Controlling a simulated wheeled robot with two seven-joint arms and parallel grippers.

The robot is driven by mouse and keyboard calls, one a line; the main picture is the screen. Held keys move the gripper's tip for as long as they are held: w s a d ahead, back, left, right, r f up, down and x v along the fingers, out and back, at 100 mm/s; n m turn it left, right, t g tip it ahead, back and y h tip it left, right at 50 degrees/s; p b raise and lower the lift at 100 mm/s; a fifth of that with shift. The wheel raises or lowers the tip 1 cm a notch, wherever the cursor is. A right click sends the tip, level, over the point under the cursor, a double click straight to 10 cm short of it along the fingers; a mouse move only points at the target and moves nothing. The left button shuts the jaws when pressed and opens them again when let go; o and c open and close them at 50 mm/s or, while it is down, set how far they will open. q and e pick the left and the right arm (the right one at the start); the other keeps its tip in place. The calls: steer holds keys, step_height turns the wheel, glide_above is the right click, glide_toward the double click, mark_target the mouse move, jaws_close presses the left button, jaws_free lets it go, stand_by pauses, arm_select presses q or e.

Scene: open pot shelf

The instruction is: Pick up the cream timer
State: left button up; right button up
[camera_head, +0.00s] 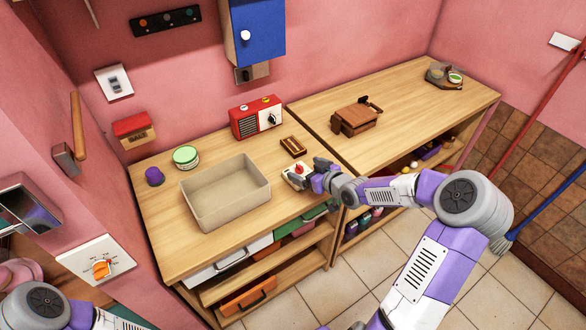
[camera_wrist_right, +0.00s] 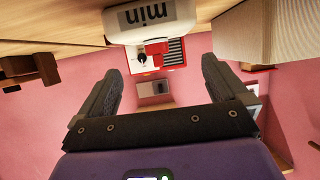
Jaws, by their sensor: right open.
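The cream timer (camera_head: 289,170) sits near the front edge of the left wooden counter, with a red part on top. In the right wrist view the timer (camera_wrist_right: 150,20) shows upside down at the top, with dark "min" lettering and a red part below it. My right gripper (camera_head: 308,177) is beside the timer on its right in the head view, partly covering it. In the right wrist view the gripper (camera_wrist_right: 161,68) has its two dark fingers spread, with nothing held; the timer lies just beyond the fingertips. Only part of my left arm shows at the lower left; its gripper is out of view.
An open beige bin (camera_head: 226,195) stands left of the timer. A small wooden tray (camera_head: 293,147) and a red radio (camera_head: 256,118) are behind it. A green-lidded jar (camera_head: 186,157) and a purple item (camera_head: 154,176) stand further left. A brown wooden box (camera_head: 355,118) is on the right counter.

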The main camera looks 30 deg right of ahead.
mark_target(297, 165)
steer(key=shift+w+a+f+b, duration=0.2)
steer(key=shift+w+f+b, duration=0.25)
steer(key=shift+w, duration=0.15)
steer(key=b+x, duration=0.1)
steer(key=x, duration=0.2)
steer(key=shift+w+f+b, duration=0.25)
steer(key=shift+w+b, duration=0.05)
steer(key=shift+b, duration=0.05)
steer(key=shift+w+f, duration=0.15)
steer(key=shift+w, duration=0.3)
steer(key=c, duration=0.9)
step_height(297, 165, up, 10)
steer(key=p, duration=0.4)
